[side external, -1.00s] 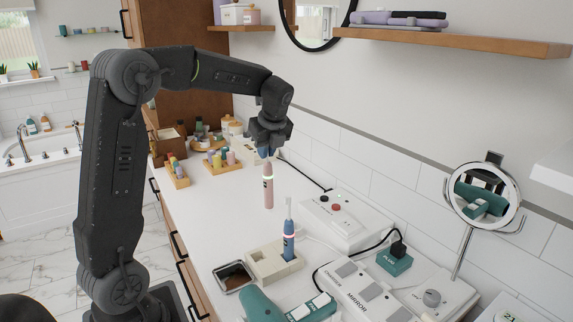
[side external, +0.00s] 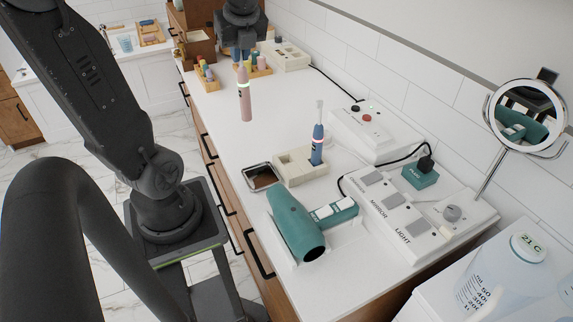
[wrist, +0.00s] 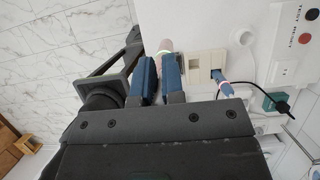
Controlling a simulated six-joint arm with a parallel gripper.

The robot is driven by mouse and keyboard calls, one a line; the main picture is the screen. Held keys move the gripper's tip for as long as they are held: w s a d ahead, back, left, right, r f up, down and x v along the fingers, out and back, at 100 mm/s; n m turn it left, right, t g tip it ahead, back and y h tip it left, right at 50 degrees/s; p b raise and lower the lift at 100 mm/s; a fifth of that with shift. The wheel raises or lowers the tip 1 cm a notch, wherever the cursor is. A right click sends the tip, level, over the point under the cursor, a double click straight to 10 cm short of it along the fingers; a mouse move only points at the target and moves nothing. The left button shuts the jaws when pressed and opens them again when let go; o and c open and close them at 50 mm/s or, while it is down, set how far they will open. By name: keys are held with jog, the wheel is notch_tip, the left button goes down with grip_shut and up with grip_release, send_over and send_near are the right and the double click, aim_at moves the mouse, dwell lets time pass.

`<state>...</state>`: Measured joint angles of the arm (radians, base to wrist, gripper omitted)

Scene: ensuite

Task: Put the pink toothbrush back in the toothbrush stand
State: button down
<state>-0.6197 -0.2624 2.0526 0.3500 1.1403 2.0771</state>
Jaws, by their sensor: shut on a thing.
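The pink toothbrush (side external: 245,98) is upright, head up, and held above the white counter. My gripper (side external: 241,56) is shut on its upper part; the fingers partly hide the head. In the wrist view, the pink toothbrush (wrist: 165,47) shows beyond the two blue fingers of my gripper (wrist: 159,80). The cream toothbrush stand (side external: 290,173) is on the counter, nearer the camera and to the right of the pink toothbrush. A blue toothbrush (side external: 317,148) stands upright at its right end. The stand (wrist: 196,66) is right of the fingers in the wrist view.
A dark-filled metal tray (side external: 260,177) sits left of the stand, and a teal hair dryer (side external: 296,225) lies in front. A control box (side external: 360,130) and switch panel (side external: 390,205) with cable are to the right. Colourful bottles (side external: 207,75) stand behind. The counter left of the stand is mostly clear.

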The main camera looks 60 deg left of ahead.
jog(key=shift+s+d+f, duration=0.1)
jog(key=shift+s+d, duration=0.2)
jog(key=shift+s, duration=0.3)
jog(key=w+d+f, duration=0.8)
jog(key=f, duration=0.3)
jog(key=shift+f, duration=0.2)
jog(key=c, duration=1.2)
grip_release()
jog(key=shift+c, duration=0.2)
